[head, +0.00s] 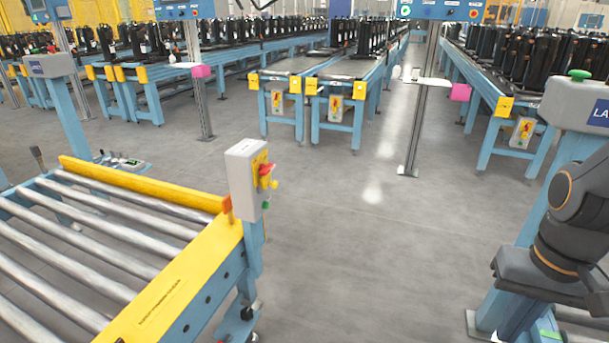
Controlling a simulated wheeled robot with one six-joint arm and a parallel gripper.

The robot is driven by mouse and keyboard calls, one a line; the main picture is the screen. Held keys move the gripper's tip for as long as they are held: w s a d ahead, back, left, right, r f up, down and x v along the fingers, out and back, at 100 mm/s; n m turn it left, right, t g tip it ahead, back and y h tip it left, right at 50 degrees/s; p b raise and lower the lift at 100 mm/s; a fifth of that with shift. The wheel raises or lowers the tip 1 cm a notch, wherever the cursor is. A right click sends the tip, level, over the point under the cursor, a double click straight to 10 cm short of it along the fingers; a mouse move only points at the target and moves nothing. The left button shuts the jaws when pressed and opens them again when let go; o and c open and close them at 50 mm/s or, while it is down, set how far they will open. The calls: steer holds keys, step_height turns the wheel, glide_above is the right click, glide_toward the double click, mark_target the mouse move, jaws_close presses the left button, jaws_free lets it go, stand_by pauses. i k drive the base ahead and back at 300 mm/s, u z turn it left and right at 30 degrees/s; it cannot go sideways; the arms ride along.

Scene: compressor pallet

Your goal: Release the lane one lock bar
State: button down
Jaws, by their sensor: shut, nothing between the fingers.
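No lock bar is clearly labelled as lane one's in the head view. A yellow bar (140,183) lies along the far edge of a roller deck (100,233), with an orange piece (227,209) at its right end. Two neighbouring lanes at the centre back have yellow end blocks and yellow-and-red panels, a left panel (277,103) and a right panel (335,108). A similar panel (522,132) is on the right lane. My dark arm is at the right edge. My gripper's fingers cannot be seen.
A grey control box (245,178) with a red knob stands at the roller deck's corner. A post with a grey head (583,103), green button and partly cut-off label stands at right. Black compressors (535,62) fill the back lanes. The grey floor (350,230) in the middle is clear.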

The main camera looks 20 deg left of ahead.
mark_target(265, 181)
steer(key=i, duration=1.1)
steer(key=u, duration=1.3)
